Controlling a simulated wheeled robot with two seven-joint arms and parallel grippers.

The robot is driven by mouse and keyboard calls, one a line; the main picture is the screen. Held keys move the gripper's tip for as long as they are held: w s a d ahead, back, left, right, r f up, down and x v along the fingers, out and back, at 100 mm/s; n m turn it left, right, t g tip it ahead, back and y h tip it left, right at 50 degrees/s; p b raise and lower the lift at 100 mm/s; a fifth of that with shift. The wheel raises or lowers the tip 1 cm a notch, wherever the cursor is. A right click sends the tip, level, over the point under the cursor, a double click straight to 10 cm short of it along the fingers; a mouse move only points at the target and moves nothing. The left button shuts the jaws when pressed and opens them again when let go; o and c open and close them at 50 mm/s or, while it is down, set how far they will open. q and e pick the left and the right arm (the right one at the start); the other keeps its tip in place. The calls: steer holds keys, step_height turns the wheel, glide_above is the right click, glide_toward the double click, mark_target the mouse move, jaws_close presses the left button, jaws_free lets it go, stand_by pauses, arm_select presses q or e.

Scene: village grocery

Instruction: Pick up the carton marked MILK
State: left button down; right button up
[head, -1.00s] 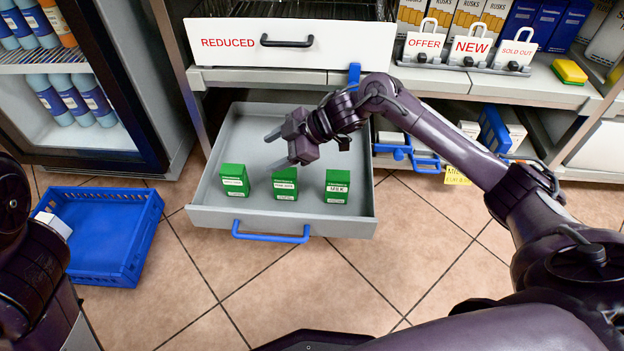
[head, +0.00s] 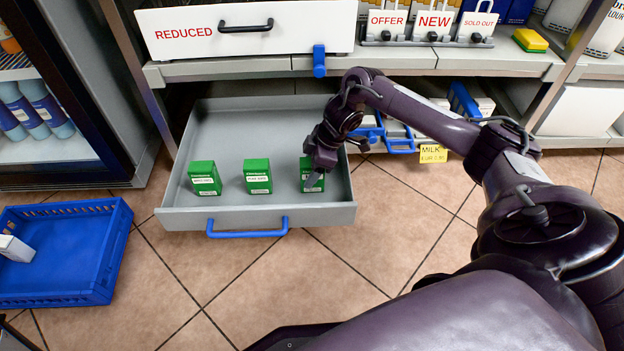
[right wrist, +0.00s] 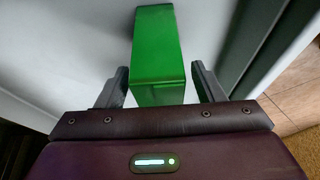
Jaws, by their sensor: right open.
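Three green cartons stand in a row in the open grey drawer (head: 230,125): a left carton (head: 205,177), a middle carton (head: 257,175) and a right carton (head: 313,178). Their white labels are small; the right one's seemed to read MILK earlier and is now partly covered. My right gripper (head: 315,172) is at the right carton, pointing down. In the right wrist view, its open jaws (right wrist: 160,82) stand on either side of a green carton (right wrist: 158,50), with narrow gaps showing. My left gripper is out of view.
The drawer has a blue handle (head: 247,228) at its front. A REDUCED drawer front (head: 300,35) and a shelf edge (head: 420,62) lie above and behind. A blue crate (head: 65,297) with a white box stands on the floor at left. A yellow MILK tag (head: 433,154) hangs right.

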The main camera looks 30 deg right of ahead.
steer(key=shift+a+f, duration=0.1)
steer(key=shift+f, duration=0.2)
steer(key=shift+r, duration=0.1)
steer(key=shift+c, duration=0.4)
steer(key=shift+w, duration=0.1)
steer(key=c, duration=1.1)
steer(key=shift+r, duration=0.1)
steer(key=shift+c, duration=0.2)
